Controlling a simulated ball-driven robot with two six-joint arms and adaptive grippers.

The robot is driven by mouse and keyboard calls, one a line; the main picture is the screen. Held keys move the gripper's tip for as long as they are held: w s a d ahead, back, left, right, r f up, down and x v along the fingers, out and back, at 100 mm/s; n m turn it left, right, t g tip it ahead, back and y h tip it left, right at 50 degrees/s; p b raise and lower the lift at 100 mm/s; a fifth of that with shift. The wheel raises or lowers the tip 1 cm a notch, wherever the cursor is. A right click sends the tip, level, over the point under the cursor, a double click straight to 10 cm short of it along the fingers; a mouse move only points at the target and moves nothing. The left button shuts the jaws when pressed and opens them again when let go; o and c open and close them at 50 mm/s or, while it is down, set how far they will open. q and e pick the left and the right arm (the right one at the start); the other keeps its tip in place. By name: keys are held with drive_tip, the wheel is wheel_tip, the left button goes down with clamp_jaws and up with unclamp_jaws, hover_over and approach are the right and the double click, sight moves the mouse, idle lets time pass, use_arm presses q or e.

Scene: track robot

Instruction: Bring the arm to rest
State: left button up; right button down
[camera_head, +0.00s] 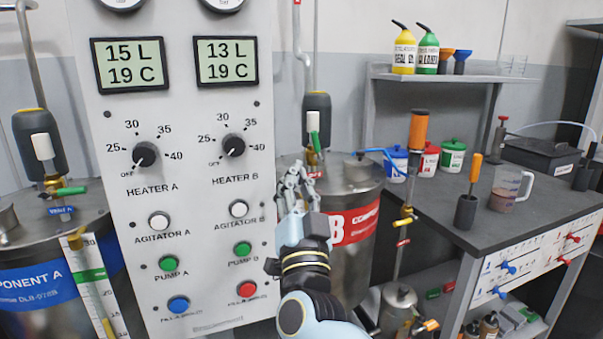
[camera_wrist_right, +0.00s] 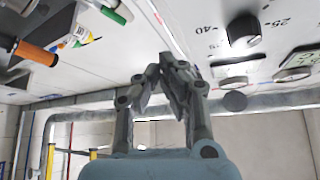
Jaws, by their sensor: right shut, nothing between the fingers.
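My right arm rises from the bottom centre of the head view, and its right gripper (camera_head: 295,180) is near the right edge of the control panel (camera_head: 188,290), in front of the component B tank (camera_head: 352,262). The right gripper also shows in the right wrist view (camera_wrist_right: 172,62), with its fingers together and nothing between them. In that view the panel's knob (camera_wrist_right: 243,29) is to the right of the fingers, apart from them. My left gripper is in neither view.
The component A tank (camera_head: 40,258) stands at the left. A dark workbench (camera_head: 425,198) at the right holds a measuring jug (camera_head: 508,188), an orange-handled tool in a holder (camera_head: 468,200) and several small lidded pots. A shelf (camera_head: 450,78) above carries a yellow bottle (camera_head: 404,52) and a green bottle (camera_head: 427,54).

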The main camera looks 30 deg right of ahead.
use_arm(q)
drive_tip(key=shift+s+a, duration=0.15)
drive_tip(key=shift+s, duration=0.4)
